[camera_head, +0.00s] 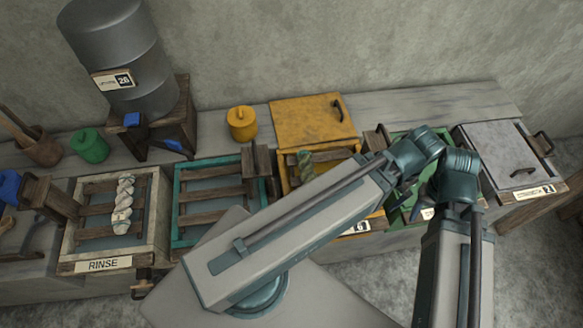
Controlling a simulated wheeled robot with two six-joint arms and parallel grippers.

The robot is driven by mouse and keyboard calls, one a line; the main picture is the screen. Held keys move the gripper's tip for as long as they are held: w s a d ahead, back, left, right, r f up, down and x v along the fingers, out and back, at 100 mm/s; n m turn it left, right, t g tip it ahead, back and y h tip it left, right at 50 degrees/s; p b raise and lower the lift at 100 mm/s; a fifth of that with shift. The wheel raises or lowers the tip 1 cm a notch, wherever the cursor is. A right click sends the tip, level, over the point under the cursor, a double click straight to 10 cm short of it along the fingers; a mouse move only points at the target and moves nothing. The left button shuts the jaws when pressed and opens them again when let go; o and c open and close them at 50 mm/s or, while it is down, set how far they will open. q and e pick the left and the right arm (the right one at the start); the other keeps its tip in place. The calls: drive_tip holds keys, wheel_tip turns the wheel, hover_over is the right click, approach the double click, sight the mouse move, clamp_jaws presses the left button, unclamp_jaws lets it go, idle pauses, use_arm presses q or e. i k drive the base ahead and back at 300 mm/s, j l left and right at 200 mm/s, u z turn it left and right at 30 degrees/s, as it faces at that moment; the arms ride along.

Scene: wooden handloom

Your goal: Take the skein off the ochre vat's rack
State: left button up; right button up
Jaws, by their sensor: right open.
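The ochre vat (286,188) stands in the middle of the row, with a wooden rack (334,155) across its top. An olive-green twisted skein (306,164) hangs over the left part of that rack; its lower part is hard to see. My right arm crosses in front of the vat and covers much of its front and right side. My right gripper is open, but its fingertips are hard to make out among the arm links. It is apart from the skein, and I see nothing in it. My left gripper is not in view.
The ochre lid (312,120) lies behind the vat near an ochre pot (242,123). Left are a teal vat (178,205) and the rinse vat (68,232) with a pale skein (124,205). Right are a green vat (396,212) and a grey-lidded vat (503,157). A metal drum (115,50) stands back left.

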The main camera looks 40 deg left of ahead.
sight(305, 166)
drive_tip(key=u, duration=1.15)
drive_tip(key=k+l, duration=0.15)
drive_tip(key=l, duration=0.2)
drive_tip(key=k+l, duration=0.15)
drive_tip(key=l, duration=0.2)
drive_tip(key=k+l, duration=0.1)
drive_tip(key=l, duration=0.25)
drive_tip(key=k+l, duration=0.15)
drive_tip(key=l, duration=0.2)
drive_tip(key=k+l, duration=0.15)
drive_tip(key=l, duration=0.2)
drive_tip(key=k+l, duration=0.15)
drive_tip(key=l, duration=0.2)
